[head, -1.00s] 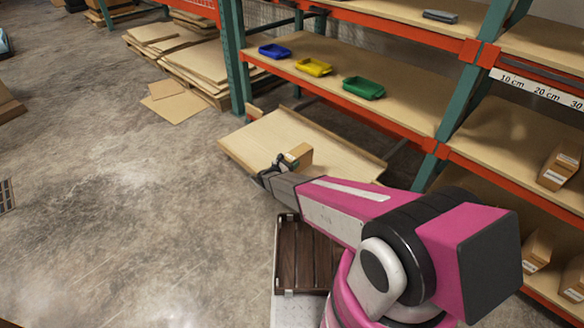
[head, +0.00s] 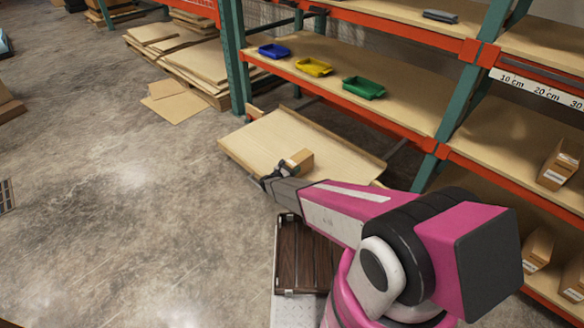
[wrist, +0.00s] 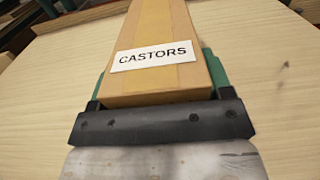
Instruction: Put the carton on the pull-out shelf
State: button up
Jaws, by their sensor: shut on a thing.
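The carton (head: 301,160) is a small brown box at the tip of my gripper (head: 275,176). In the wrist view the carton (wrist: 157,50) shows a white "CASTORS" label and a tape strip. My gripper (wrist: 160,108) is shut on its near end, with green pads at its sides. The pull-out shelf (head: 255,138) is a pale wooden board with raised edges, drawn out low from the rack. Its surface fills the wrist view around the carton (wrist: 45,90). The carton is over the shelf's near part; I cannot tell whether its underside touches the board.
Blue (head: 274,51), yellow (head: 313,67) and green (head: 363,88) bins stand on the rack shelf above. A green rack post (head: 440,135) rises at right. Other cartons (head: 561,165) sit on shelves at far right. A dark slatted crate (head: 305,262) is below my arm. The pull-out shelf's left part is clear.

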jog(key=o, duration=1.6)
jog(key=shift+s+a+r, duration=0.1)
jog(key=v, duration=1.1)
jog(key=shift+s+a, duration=0.1)
jog(key=shift+s, duration=0.05)
jog(key=w+d+r+n+y, duration=0.3)
jog(key=r+n+y, duration=0.6)
jog(key=n, duration=0.4)
jog(key=w+d+r+n+y, duration=0.25)
jog(key=r+n+y, duration=0.35)
jog(key=r+n, duration=0.5)
jog(key=s+d+r+n+g, duration=0.3)
jog(key=s+d+n+g, duration=0.1)
jog(key=s+d+n, duration=0.3)
jog(key=s+d+r+n+g+h, duration=0.1)
jog(key=s+d+r+n+g, duration=0.3)
jog(key=s+d+n, duration=0.3)
jog(key=s+d+r+n+g+h, duration=0.1)
jog(key=s+d+r+n+g, duration=0.3)
jog(key=s+d+n, duration=0.3)
jog(key=shift+s+d+g, duration=0.15)
jog(key=shift+s+d, duration=0.15)
jog(key=shift+s, duration=0.45)
jog(key=shift+s+d+g, duration=0.1)
jog(key=shift+s+d, duration=0.15)
jog(key=shift+s, duration=0.45)
jog(key=shift+s+d+g, duration=0.15)
jog(key=shift+s+d, duration=0.15)
jog(key=shift+s, duration=0.45)
